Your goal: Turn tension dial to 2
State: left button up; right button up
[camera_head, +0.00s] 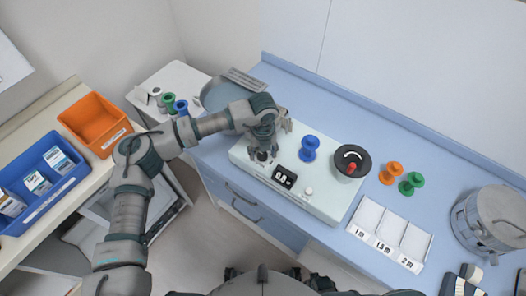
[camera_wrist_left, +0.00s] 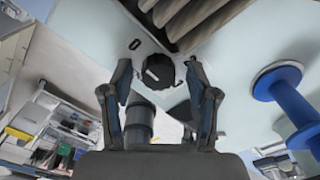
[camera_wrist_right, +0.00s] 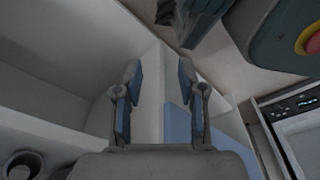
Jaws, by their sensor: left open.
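The tension dial (camera_wrist_left: 158,72) is a black knob with a white pointer line, on the white machine; it shows small and partly covered in the head view (camera_head: 261,156). My left gripper (camera_head: 266,146) is over the machine's left end, pointing down at the dial. In the left wrist view its open fingers (camera_wrist_left: 160,82) stand on either side of the dial, and I cannot tell whether they touch it. My right gripper (camera_wrist_right: 160,75) is open and empty, facing a pale cabinet.
The machine (camera_head: 322,206) has a display (camera_head: 284,177), a blue spool (camera_head: 309,148) and a black wheel with a red knob (camera_head: 352,162). Orange (camera_head: 391,173) and green (camera_head: 411,183) spools, a three-part white tray (camera_head: 388,234) and a metal drum (camera_head: 492,222) stand to the right.

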pick_arm(q)
grip_shut()
